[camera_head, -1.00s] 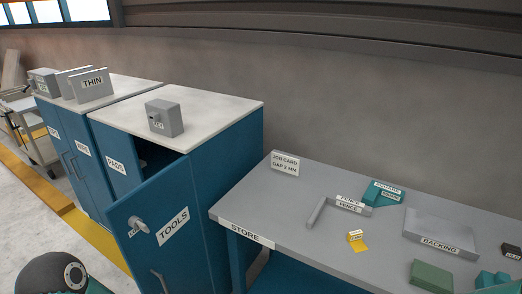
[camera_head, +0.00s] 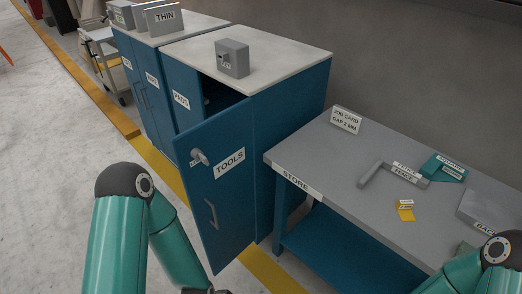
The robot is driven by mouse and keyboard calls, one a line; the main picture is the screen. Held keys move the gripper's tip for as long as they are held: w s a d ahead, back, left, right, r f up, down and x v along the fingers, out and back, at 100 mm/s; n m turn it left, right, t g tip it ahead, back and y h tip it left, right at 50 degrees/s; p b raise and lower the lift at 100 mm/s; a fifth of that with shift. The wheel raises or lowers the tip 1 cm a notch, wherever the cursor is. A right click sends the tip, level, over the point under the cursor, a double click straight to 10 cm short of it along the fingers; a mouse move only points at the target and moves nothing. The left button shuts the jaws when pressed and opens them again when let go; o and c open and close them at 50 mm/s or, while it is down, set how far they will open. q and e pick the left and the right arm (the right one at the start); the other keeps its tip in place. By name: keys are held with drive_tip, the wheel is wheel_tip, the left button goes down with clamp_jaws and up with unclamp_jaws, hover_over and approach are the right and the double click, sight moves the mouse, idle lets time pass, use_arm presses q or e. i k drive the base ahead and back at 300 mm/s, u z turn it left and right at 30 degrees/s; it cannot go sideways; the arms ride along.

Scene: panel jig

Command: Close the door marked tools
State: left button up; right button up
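The blue door marked TOOLS (camera_head: 230,190) stands open, swung out toward me from the blue cabinet (camera_head: 290,130). It has a grey handle (camera_head: 211,214) low down and a grey knob-like latch (camera_head: 199,157) near its upper left. A dark gap into the cabinet shows above the door. My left arm, green with a dark joint, is in front and to the left of the door. It bends down, and its gripper is at most barely visible at the bottom edge. My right arm shows at the lower right; its gripper is out of the picture.
A door marked PADS (camera_head: 181,100) is beside the opening. A grey box (camera_head: 232,58) sits on the cabinet top. The STORE bench (camera_head: 340,165) stands to the right, holding a fence, a square and a job card (camera_head: 346,119). Open floor (camera_head: 50,170) lies to the left.

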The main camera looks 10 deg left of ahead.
sight(220, 194)
drive_tip(key=z, duration=0.65)
drive_tip(key=i, duration=0.2)
drive_tip(key=u, duration=2.95)
drive_tip(key=k, duration=0.5)
drive_tip(key=z, duration=0.7)
drive_tip(key=i, duration=0.25)
drive_tip(key=u, duration=0.3)
